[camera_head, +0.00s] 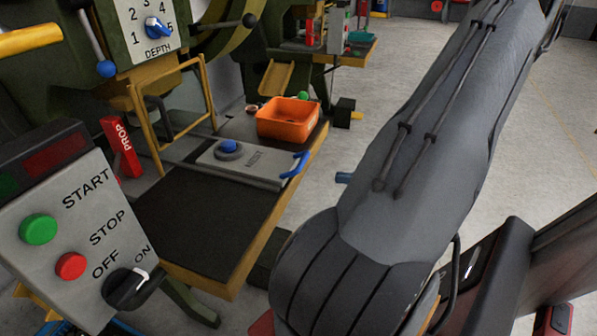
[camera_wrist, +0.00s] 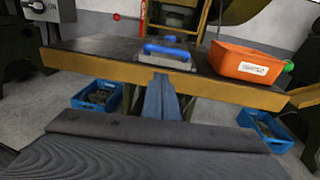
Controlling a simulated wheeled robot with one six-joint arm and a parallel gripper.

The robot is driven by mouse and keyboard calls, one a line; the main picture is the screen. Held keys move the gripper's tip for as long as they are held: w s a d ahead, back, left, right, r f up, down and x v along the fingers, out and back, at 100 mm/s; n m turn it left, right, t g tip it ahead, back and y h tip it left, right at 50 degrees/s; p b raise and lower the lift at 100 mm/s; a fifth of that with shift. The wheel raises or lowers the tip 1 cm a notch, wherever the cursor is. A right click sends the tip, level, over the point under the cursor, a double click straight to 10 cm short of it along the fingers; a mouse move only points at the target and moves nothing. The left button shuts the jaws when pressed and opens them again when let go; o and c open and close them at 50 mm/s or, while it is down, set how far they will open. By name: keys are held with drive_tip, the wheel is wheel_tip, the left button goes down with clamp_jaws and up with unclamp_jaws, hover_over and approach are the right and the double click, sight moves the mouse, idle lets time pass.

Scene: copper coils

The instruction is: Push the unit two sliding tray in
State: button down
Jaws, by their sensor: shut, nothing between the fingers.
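The sliding tray (camera_head: 240,165) is a flat grey plate with dark lettering and a round blue-topped knob, lying on the dark bench top. Its blue handle (camera_head: 294,165) is at the yellow front edge of the bench. In the wrist view the blue handle (camera_wrist: 166,49) is just beyond my gripper (camera_wrist: 159,78), whose blue-grey fingers are shut together and empty. The fingertips appear below the handle in that picture; contact cannot be told. In the head view only a small blue tip of my gripper (camera_head: 343,177) shows left of my arm, which hides the rest.
An orange bin (camera_head: 288,120) stands on the bench beside the tray. A control box (camera_head: 75,235) with START and STOP buttons is at near left. A yellow guard frame (camera_head: 172,118) stands behind the tray. Blue crates (camera_wrist: 98,97) sit under the bench.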

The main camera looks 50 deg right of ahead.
sight(295, 164)
drive_tip(key=shift+m+t+h, duration=0.7)
drive_tip(key=x, duration=0.4)
drive_tip(key=d+x, duration=0.1)
drive_tip(key=x, duration=0.7)
drive_tip(key=shift+w+d+f, duration=0.3)
drive_tip(key=shift+d+f, duration=0.05)
